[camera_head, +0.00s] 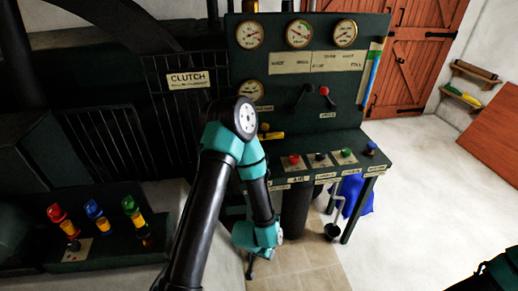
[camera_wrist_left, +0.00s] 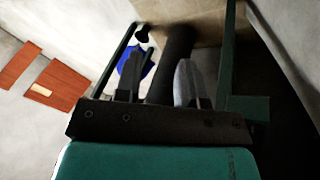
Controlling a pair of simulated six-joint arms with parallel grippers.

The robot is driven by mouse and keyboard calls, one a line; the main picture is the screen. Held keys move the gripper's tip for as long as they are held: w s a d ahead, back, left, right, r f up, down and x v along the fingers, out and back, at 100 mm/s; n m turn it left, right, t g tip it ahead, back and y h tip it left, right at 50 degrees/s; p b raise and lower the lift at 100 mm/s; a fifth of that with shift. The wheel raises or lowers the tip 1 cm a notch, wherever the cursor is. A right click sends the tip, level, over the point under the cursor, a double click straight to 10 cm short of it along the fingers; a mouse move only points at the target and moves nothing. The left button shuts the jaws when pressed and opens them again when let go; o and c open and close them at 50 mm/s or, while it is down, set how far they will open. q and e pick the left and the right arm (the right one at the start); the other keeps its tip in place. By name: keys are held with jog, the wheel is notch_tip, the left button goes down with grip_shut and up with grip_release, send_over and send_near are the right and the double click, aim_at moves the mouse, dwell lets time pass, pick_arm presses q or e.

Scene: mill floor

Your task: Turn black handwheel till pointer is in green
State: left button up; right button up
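I cannot make out a black handwheel in either view; my left arm covers part of the panel and console. Several round dial gauges sit on the dark green panel, including a top middle one (camera_head: 299,33) and a lower left one (camera_head: 252,91). Their pointers and any green zone are too small to read surely. My left gripper (camera_head: 250,267) hangs low in front of the console, near the floor. In the left wrist view its two fingers (camera_wrist_left: 157,82) are apart with nothing held; a dark column (camera_wrist_left: 178,48) shows behind them.
The console ledge (camera_head: 330,163) carries colored buttons. Above it stands a red-knobbed lever (camera_head: 324,91). A black cup-like object (camera_head: 333,231) and a blue bag (camera_head: 357,194) are below. Floor (camera_head: 420,220) at right is clear.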

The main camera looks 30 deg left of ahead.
pick_arm(q)
jog(key=o, duration=0.4)
jog(key=w+r+t+y, duration=0.1)
jog(key=w, duration=0.2)
jog(key=w+a+m+t+y, duration=0.1)
jog(key=w, duration=0.2)
jog(key=w+r+m+t+y, duration=0.1)
jog(key=w, duration=0.3)
jog(key=shift+a+r+t, duration=0.25)
jog(key=shift+r+t, duration=0.1)
jog(key=shift+t, duration=0.05)
jog(key=shift+o, duration=0.8)
jog(key=w+a+r+m+t+y, duration=0.1)
jog(key=w+r+t+y, duration=0.1)
jog(key=w, duration=0.4)
notch_tip(320, 180, up, 2)
jog(key=shift+w+a+r+m+y, duration=0.15)
jog(key=shift+a+r+m+y, duration=0.2)
jog(key=shift+y, duration=0.55)
jog(key=w+r+m+g+y, duration=0.2)
jog(key=w+r+y, duration=0.1)
jog(key=r+y, duration=0.6)
notch_tip(320, 180, up, 3)
jog(key=shift+w+d+f+y, duration=0.1)
jog(key=shift+w+d+y, duration=0.15)
jog(key=shift+d+y, duration=0.1)
jog(key=shift+a, duration=0.1)
jog(key=x, duration=1.7)
jog(key=shift+w+a, duration=0.1)
jog(key=shift+w, duration=0.05)
